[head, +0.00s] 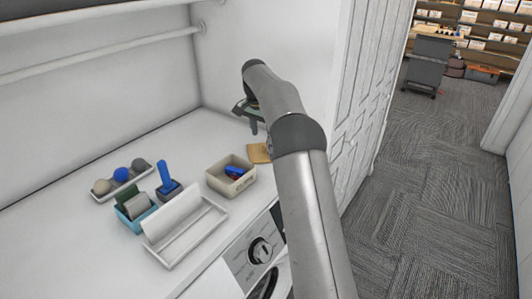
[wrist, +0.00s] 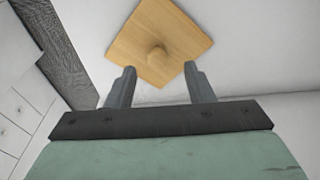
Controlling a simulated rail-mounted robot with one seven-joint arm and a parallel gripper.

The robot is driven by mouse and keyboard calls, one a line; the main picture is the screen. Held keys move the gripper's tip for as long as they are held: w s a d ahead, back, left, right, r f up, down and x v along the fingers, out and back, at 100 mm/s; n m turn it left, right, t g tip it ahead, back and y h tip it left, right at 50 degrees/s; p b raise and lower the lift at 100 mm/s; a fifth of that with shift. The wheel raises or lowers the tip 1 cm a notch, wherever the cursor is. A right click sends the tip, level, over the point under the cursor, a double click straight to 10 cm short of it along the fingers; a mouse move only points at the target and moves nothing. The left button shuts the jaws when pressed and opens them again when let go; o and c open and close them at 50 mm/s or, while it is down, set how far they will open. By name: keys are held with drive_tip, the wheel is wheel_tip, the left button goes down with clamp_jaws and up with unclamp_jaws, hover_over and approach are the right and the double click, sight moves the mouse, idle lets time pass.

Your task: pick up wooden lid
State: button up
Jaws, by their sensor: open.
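The wooden lid (wrist: 165,30) is a flat, light-brown square with a small round knob (wrist: 157,54) at its middle. In the head view the lid (head: 259,153) lies on the white counter, partly hidden behind my arm. My gripper (wrist: 160,78) is open and empty in the wrist view. Its two grey fingers point toward the lid, one on each side of the knob's line, and the knob appears beyond the fingertips. In the head view my gripper (head: 249,117) is above the counter, higher than the lid.
A beige box (head: 231,176) with small items stands left of the lid. Further left are a white tray (head: 183,229), a blue-handled tool (head: 166,177), a teal bin (head: 135,209) and a holder with balls (head: 121,178). A white wall and panelled door (head: 360,90) are close on the right.

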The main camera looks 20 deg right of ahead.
drive_tip(key=shift+w+d+f+p, duration=0.1)
drive_tip(key=shift+d+f+p, duration=0.15)
drive_tip(key=shift+f, duration=0.65)
drive_tip(key=shift+w+d+f+p, duration=0.15)
drive_tip(key=shift+f+p, duration=0.15)
drive_tip(key=shift+f, duration=0.65)
drive_tip(key=shift+s+d+f+p, duration=0.1)
drive_tip(key=shift+d+f+p, duration=0.15)
drive_tip(key=shift+f, duration=0.65)
drive_tip(key=c, duration=1)
drive_tip(key=shift+r, duration=0.1)
